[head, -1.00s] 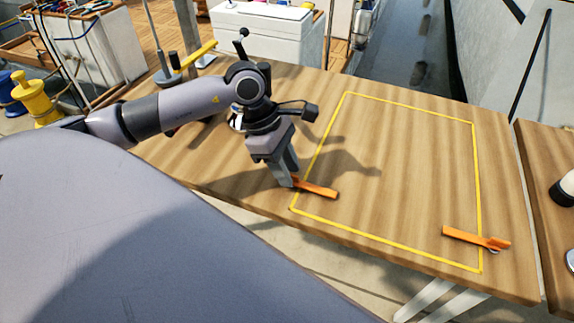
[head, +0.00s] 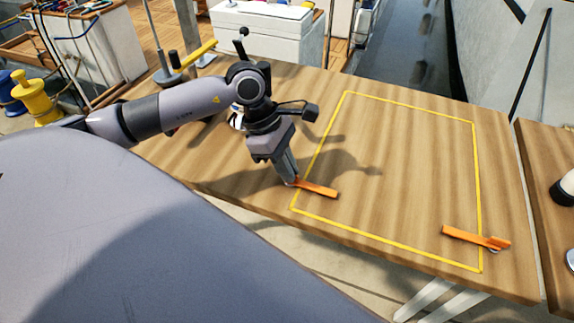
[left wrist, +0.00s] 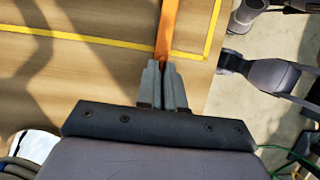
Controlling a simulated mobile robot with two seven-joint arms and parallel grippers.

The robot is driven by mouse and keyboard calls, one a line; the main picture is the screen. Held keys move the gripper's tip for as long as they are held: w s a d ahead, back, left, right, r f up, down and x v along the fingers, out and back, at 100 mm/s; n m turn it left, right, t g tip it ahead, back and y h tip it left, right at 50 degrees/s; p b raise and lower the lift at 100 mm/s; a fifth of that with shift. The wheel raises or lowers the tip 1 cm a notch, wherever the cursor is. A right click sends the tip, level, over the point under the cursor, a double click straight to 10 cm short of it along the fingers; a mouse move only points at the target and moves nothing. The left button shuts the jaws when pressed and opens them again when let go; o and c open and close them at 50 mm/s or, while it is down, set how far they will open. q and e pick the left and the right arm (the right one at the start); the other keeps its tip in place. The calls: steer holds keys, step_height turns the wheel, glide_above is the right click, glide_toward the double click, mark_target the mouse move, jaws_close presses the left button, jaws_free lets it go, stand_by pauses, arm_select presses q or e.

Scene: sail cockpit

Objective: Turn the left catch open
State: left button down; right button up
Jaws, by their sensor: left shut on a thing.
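The left catch is an orange bar (head: 318,189) on the wooden table, lying across the left line of the yellow outline near its front left corner. My left gripper (head: 291,182) is shut on the left end of this catch. In the left wrist view the left gripper's fingers (left wrist: 163,66) close on the near end of the orange catch (left wrist: 167,30). A second orange catch (head: 470,236) lies at the front right corner of the outline, apart from the gripper. My right gripper is not in view.
The wooden table (head: 410,150) is clear inside the yellow outline (head: 400,104). A yellow-handled lever (head: 198,54) stands at the table's far left. A white chest (head: 268,40) is behind the table. Another table (head: 545,190) is at the right, across a narrow gap.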

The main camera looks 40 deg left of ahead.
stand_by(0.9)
arm_select(q)
steer(key=shift+w+f+m+b, duration=0.1)
steer(key=shift+f+m+b, duration=0.05)
steer(key=shift+m+b, duration=0.6)
steer(key=shift+m+g+b, duration=0.25)
steer(key=shift+g+b, duration=0.05)
steer(key=shift+b, duration=0.15)
steer(key=shift+m+b, duration=0.35)
steer(key=shift+m, duration=0.15)
steer(key=shift+r, duration=0.2)
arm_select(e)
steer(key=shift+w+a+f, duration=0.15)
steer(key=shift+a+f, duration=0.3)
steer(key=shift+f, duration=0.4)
arm_select(q)
steer(key=shift+g, duration=0.3)
steer(key=c, duration=1.3)
jaws_free()
steer(key=shift+o, duration=0.2)
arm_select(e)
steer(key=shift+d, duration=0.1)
